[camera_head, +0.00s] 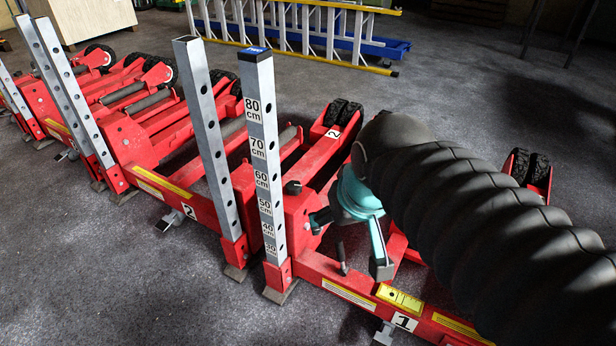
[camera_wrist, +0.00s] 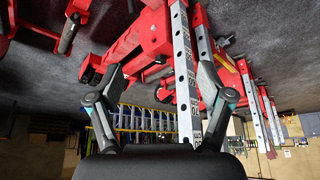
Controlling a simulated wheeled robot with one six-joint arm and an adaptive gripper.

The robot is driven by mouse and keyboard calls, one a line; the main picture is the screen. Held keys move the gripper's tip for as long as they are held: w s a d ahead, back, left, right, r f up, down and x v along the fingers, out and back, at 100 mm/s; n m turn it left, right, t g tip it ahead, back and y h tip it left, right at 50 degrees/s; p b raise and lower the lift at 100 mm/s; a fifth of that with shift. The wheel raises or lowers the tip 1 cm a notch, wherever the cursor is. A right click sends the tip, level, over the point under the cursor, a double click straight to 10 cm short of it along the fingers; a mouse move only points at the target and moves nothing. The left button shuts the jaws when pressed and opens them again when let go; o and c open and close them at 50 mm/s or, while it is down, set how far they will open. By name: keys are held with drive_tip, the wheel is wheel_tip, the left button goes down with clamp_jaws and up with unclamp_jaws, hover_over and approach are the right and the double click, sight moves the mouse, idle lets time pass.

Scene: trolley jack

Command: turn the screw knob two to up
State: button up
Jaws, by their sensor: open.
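Red trolley jacks stand in a row on the floor in the head view. The jack labelled 1 (camera_head: 352,291) is nearest, and the jack labelled 2 (camera_head: 170,190) is to its left. A silver screw foot (camera_head: 171,218) sits below the label 2, and a similar foot (camera_head: 384,334) sits by the label 1. I cannot tell which part is screw knob two. A small black knob (camera_head: 292,187) is on the red body behind the scaled post. My gripper (camera_head: 347,248) is open and empty above jack 1. In the wrist view my gripper (camera_wrist: 160,82) shows spread fingers with red jack parts beyond.
A grey post with a centimetre scale (camera_head: 262,150) stands left of my gripper, with another post (camera_head: 208,140) beside it. A ladder (camera_head: 300,30) lies at the back. The floor at the front left is clear.

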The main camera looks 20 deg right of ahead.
drive_tip(key=w+r+g, duration=0.1)
drive_tip(key=w+r, duration=0.2)
drive_tip(key=w, duration=0.9)
drive_tip(key=g+b, duration=0.2)
drive_tip(key=g, duration=0.2)
hover_over(294, 185)
wheel_tip(294, 185, down, 16)
drive_tip(key=f, duration=0.1)
drive_tip(key=shift+n, duration=0.4)
wheel_tip(294, 185, down, 13)
drive_tip(key=shift+b, duration=0.55)
drive_tip(key=c, duration=1.2)
drive_tip(key=shift+o, duration=0.2)
drive_tip(key=shift+n, duration=0.3)
